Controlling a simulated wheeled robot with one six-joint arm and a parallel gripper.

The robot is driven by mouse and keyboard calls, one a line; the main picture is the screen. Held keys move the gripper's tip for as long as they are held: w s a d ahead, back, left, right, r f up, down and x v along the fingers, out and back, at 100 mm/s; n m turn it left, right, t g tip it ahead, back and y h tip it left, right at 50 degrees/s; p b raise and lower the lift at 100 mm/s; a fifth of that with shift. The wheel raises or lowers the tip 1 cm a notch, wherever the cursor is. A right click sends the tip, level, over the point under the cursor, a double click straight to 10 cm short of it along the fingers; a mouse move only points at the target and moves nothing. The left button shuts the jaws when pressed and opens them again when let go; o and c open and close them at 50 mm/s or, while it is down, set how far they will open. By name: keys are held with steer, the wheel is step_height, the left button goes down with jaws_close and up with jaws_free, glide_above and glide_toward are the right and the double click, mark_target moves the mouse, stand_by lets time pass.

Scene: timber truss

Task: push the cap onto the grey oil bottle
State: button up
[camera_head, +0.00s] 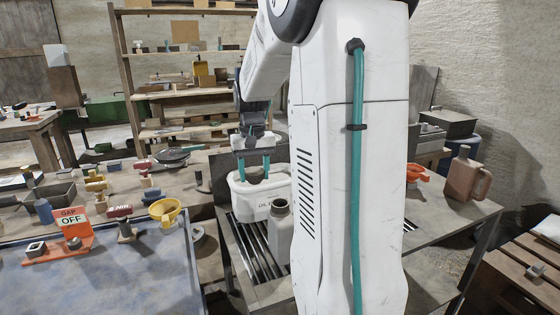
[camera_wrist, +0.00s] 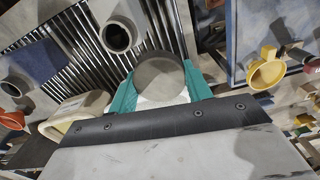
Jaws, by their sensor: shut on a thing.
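The grey oil bottle (camera_head: 279,230) stands upright on the slatted rack, its neck open at the top. In the wrist view the bottle (camera_wrist: 112,14) shows from above with a dark, uncovered mouth. My gripper (camera_head: 253,175) points down, left of and beyond the bottle in the head view. In the wrist view my gripper (camera_wrist: 160,92) has its teal fingers shut on a round grey-brown cap (camera_wrist: 160,76). The cap is apart from the bottle mouth, to its lower right there.
A white lettered container (camera_head: 262,195) stands behind the bottle, close to my fingers. A yellow funnel (camera_head: 165,210) and an orange sign (camera_head: 72,225) stand to the left. A brown jug (camera_head: 467,178) and a red funnel (camera_head: 416,171) stand at the right.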

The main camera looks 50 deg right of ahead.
steer(key=s+d+r+m, duration=0.1)
steer(key=s+d+r, duration=0.2)
steer(key=s, duration=0.3)
steer(key=shift+s+r+m, duration=0.35)
steer(key=shift+r+m, duration=0.05)
steer(key=shift+r, duration=0.05)
steer(key=shift+a, duration=0.15)
steer(key=shift+f, duration=2.05)
